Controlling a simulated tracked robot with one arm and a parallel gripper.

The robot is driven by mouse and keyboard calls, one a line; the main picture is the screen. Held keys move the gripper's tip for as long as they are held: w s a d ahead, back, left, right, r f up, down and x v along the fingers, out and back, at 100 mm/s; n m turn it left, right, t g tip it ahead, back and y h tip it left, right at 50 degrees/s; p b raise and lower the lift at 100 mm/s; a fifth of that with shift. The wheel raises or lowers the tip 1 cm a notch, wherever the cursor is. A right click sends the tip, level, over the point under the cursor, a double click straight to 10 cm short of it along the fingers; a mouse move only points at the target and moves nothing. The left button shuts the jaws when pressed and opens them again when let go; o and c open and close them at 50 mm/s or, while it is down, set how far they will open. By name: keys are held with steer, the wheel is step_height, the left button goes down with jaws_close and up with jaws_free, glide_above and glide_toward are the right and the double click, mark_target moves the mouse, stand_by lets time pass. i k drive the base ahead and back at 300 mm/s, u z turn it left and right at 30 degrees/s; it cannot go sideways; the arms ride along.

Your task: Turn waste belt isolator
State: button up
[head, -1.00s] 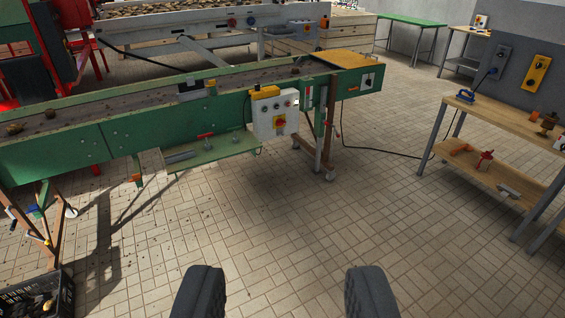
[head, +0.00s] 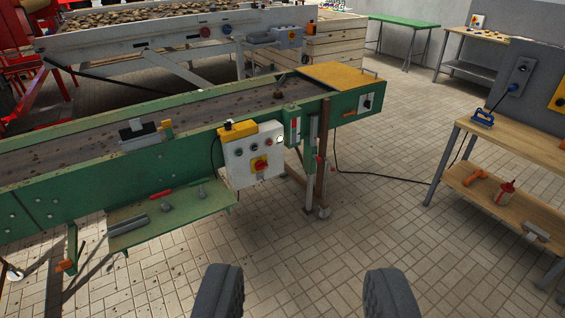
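The green waste belt (head: 60,192) runs across the left half of the head view. A white control box (head: 240,170) is fixed to its near side. A yellow part (head: 238,130) sits on top of the box. My gripper (head: 305,292) shows at the bottom edge as two dark fingers spread wide apart, with only floor between them. It is open, empty and well short of the control box.
A shelf (head: 178,215) with tools juts out below the belt. Tiled floor (head: 390,235) is clear between.

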mark_target(260, 165)
steer(key=z, duration=0.25)
steer(key=i, duration=2.2)
steer(key=z, duration=0.25)
